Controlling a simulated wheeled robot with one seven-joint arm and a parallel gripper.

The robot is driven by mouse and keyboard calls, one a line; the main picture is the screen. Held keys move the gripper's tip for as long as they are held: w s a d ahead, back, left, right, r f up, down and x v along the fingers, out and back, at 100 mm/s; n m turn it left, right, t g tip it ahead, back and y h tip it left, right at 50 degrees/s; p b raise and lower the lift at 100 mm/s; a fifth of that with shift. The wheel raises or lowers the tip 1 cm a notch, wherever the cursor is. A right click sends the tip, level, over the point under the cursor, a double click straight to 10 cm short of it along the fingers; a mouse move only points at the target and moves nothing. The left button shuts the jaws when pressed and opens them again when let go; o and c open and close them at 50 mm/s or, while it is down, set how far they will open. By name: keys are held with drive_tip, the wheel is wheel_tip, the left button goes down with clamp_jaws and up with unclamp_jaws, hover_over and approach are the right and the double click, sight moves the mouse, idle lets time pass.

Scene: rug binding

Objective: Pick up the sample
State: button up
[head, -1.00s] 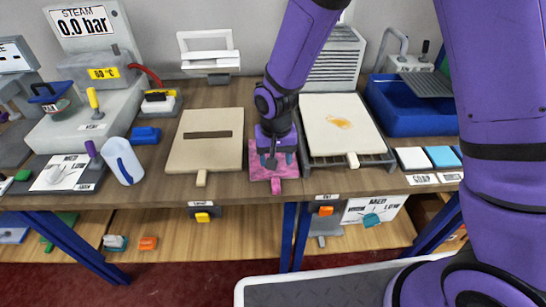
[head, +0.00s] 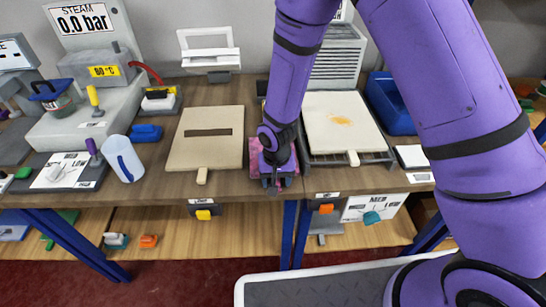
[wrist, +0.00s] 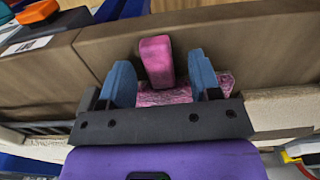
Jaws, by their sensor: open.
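The pink sample (head: 256,155), a flat mottled piece, lies on the table between two larger boards. My arm and gripper cover most of it in the head view. In the wrist view its mottled surface (wrist: 180,95) shows behind the fingers, and its solid pink tab (wrist: 156,57) stands between them. My gripper (head: 274,184) is over the sample's front end near the table's front edge. In the wrist view my gripper (wrist: 160,68) is open, with one blue finger on each side of the tab and gaps visible.
A beige board with a dark strip (head: 206,151) lies left of the sample. A cream board with an orange stain (head: 338,135) lies on a dark rack to the right. A blue tub (head: 388,105) stands farther right, partly behind my arm.

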drive_tip(key=shift+c, duration=0.4)
drive_tip(key=c, duration=0.9)
drive_tip(key=shift+c, duration=0.3)
drive_tip(key=shift+r, duration=0.1)
